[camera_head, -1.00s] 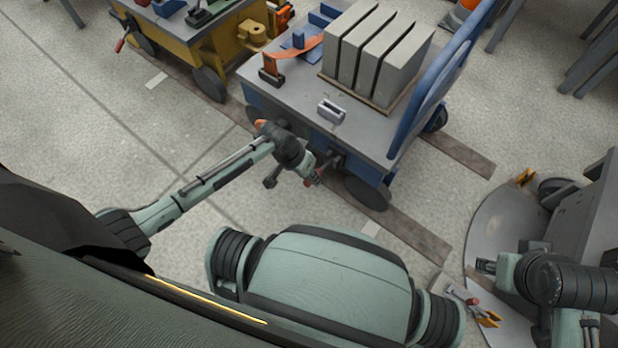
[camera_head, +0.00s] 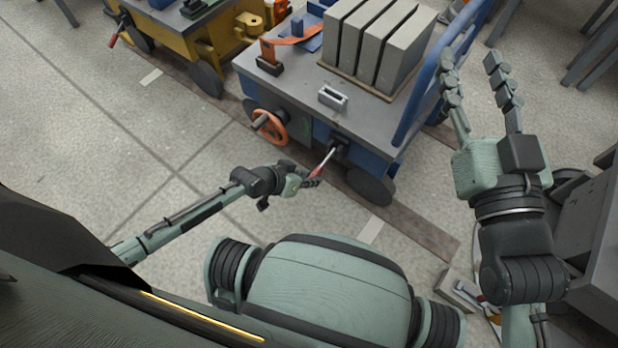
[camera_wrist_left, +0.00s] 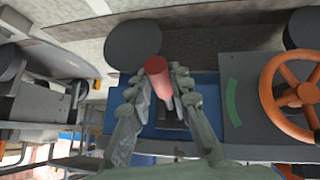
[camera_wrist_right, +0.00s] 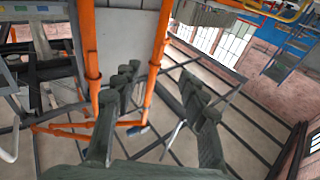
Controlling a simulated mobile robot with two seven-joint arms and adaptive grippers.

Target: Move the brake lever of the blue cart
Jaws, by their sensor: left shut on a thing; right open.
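The blue cart (camera_head: 310,128) stands at the upper middle of the head view. Its brake lever (camera_head: 328,160) has a pale shaft and a red grip and slants out from the cart's near side toward me. My left gripper (camera_head: 312,182) is shut on the red grip. In the left wrist view, the red grip (camera_wrist_left: 157,68) stands between the two fingers of my left gripper (camera_wrist_left: 158,85). My right gripper (camera_head: 472,72) is open and empty, raised to the right of the cart. The right wrist view shows its spread fingers with nothing between them.
An orange handwheel (camera_head: 270,127) is on the cart's near side, left of the lever. Grey slabs (camera_head: 375,40) stand on the cart top beside a blue rail (camera_head: 436,72). A yellow cart (camera_head: 185,38) is at the upper left. The floor left of my left arm is clear.

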